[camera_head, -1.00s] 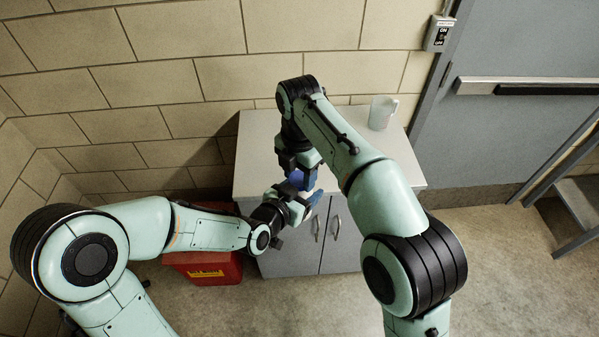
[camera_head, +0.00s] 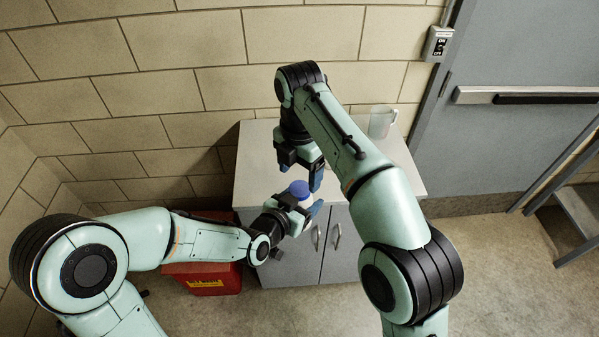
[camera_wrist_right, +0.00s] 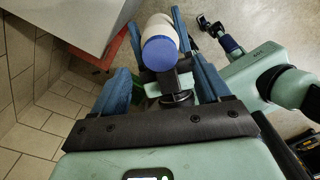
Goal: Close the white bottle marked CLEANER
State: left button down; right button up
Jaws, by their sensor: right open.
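The white bottle (camera_wrist_right: 158,22) has a blue cap (camera_wrist_right: 160,52) on its top. The cap also shows in the head view (camera_head: 299,188), in front of the cabinet. My left gripper (camera_head: 306,207) is closed around the bottle, its blue fingers on either side of the white body. My right gripper (camera_head: 301,172) is open and empty just above the cap, fingers pointing down. In the right wrist view the cap lies between and beyond its spread fingers, apart from them. I cannot read the label or tell how tight the cap is.
A grey cabinet (camera_head: 256,165) stands against the block wall, with a clear mug (camera_head: 381,121) at its back right. A red bin (camera_head: 205,279) is on the floor to its left. A grey door (camera_head: 520,140) is at right. Much of the cabinet top is bare.

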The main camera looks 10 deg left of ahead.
jog(key=o, duration=0.5)
jog(key=shift+c, duration=0.2)
